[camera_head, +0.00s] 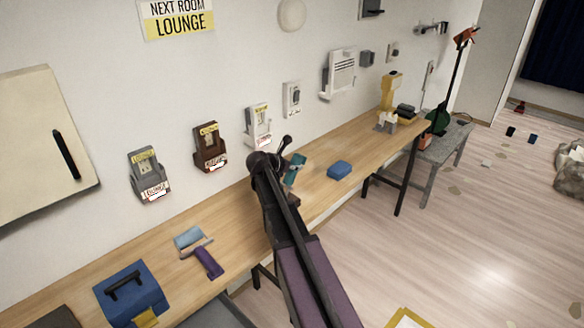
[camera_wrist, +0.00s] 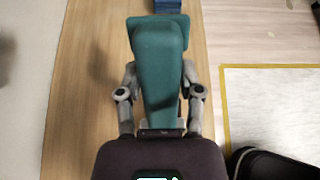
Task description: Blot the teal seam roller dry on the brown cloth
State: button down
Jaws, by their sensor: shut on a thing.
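The teal seam roller (camera_wrist: 158,60) fills the middle of the wrist view, with its long, broad teal body pointing away from me. My gripper (camera_wrist: 159,82) has one grey finger on each side of it and is shut on it. In the head view the teal roller (camera_head: 295,169) shows at the end of my arm, above the wooden bench, and my gripper (camera_head: 284,163) is mostly hidden by my wrist. I cannot tell the gap to the bench. I cannot make out a brown cloth for sure; a dark flat thing (camera_head: 56,318) is cut off at the bottom left.
A blue block (camera_head: 340,170) lies on the bench (camera_head: 245,205) right of my gripper; its edge also shows in the wrist view (camera_wrist: 167,5). A purple-handled roller (camera_head: 206,260) and a blue toolbox (camera_head: 130,293) are at the left. Several holders line the wall behind.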

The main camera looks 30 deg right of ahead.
aim_at(302, 160)
jog(key=shift+w+d, duration=0.15)
jog(key=shift+d, duration=0.4)
jog(key=shift+w+d, duration=0.15)
jog(key=shift+d, duration=0.2)
jog(key=shift+w+d, duration=0.2)
jog(key=shift+d, duration=0.3)
jog(key=shift+w+d, duration=0.15)
jog(key=shift+d, duration=0.35)
jog(key=shift+w+d, duration=0.15)
jog(key=shift+d, duration=0.15)
dwell(0.3)
